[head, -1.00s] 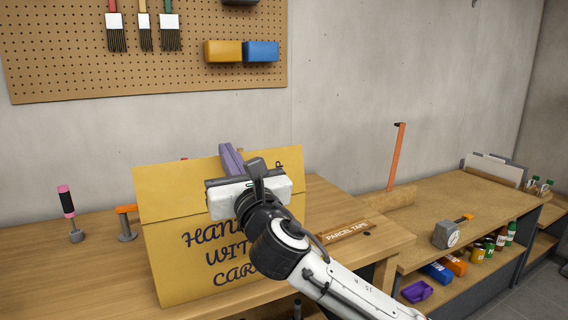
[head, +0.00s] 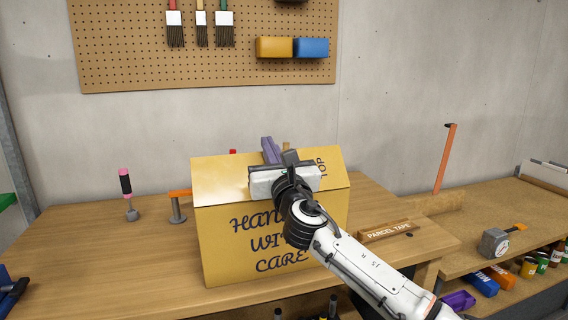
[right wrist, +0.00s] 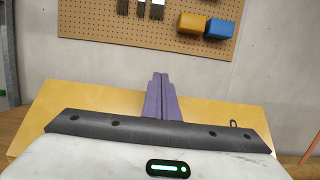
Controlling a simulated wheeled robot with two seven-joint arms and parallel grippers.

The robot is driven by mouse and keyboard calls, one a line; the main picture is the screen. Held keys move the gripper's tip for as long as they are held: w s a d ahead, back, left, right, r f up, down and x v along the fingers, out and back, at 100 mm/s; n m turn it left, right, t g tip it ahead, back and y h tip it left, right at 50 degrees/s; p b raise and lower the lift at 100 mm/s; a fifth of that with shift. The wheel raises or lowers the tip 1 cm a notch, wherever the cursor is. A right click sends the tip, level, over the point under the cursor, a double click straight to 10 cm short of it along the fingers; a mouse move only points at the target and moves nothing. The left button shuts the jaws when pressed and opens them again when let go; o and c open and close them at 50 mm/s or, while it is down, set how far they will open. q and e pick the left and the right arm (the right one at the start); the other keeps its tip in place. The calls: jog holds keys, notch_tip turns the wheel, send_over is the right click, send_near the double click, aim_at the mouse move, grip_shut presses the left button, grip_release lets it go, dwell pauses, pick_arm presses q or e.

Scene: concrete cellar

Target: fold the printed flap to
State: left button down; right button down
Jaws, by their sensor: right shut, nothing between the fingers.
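A yellow cardboard box (head: 225,255) stands on the wooden bench, its front lettered "HANDLE WITH CARE", partly covered by my right arm. The flap also shows in the right wrist view (right wrist: 80,100). My right gripper (head: 267,143) is in front of the flap's middle. Its purple fingers are shut and empty, reaching past the flap's top edge. Whether they touch the flap is hidden. My left gripper is out of view.
A parcel tape block (head: 390,230) lies right of the box. A pink-handled tool (head: 125,183) and an orange-topped clamp (head: 177,205) stand left. A tape measure (head: 494,243) sits on the lower right bench.

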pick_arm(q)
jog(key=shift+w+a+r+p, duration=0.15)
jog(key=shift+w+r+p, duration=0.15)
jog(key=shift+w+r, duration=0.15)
pick_arm(e)
jog(key=shift+w+f+g, duration=0.25)
jog(key=shift+w+g, duration=0.05)
jog(key=shift+g, duration=0.1)
pick_arm(q)
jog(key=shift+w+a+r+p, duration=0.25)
jog(key=shift+p, duration=0.05)
pick_arm(e)
jog(key=shift+w+a+f+g+h, duration=0.15)
jog(key=shift+w+f+g+h, duration=0.05)
jog(key=shift+w+g+h, duration=0.1)
dwell(0.5)
